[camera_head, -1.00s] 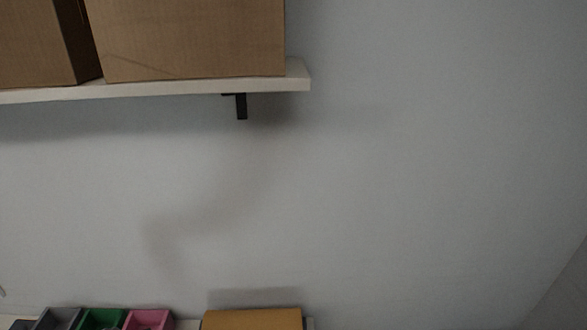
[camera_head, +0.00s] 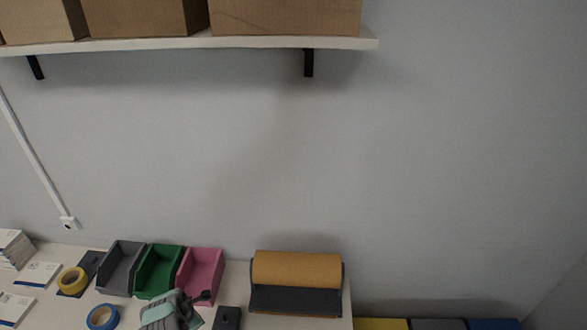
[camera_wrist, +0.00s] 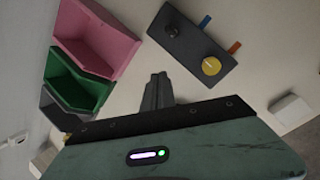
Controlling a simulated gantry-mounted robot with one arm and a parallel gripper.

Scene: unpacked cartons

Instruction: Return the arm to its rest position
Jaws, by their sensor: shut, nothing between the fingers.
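My gripper (camera_wrist: 160,80) shows in the wrist view with its dark fingers together and nothing between them. It is above the pale table top (camera_wrist: 130,92), apart from the objects there. Its green housing fills the bottom of that view. In the head view, part of my green-grey gripper housing (camera_head: 165,310) shows at the bottom edge, in front of the bins.
Grey (camera_head: 121,268), green (camera_head: 159,272) and pink (camera_head: 201,275) bins stand at the table's back. A dark control box (camera_wrist: 190,47) lies near my gripper. A brown paper roll (camera_head: 297,269) is to the right. Cartons (camera_head: 285,16) sit on a wall shelf (camera_head: 270,43) above.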

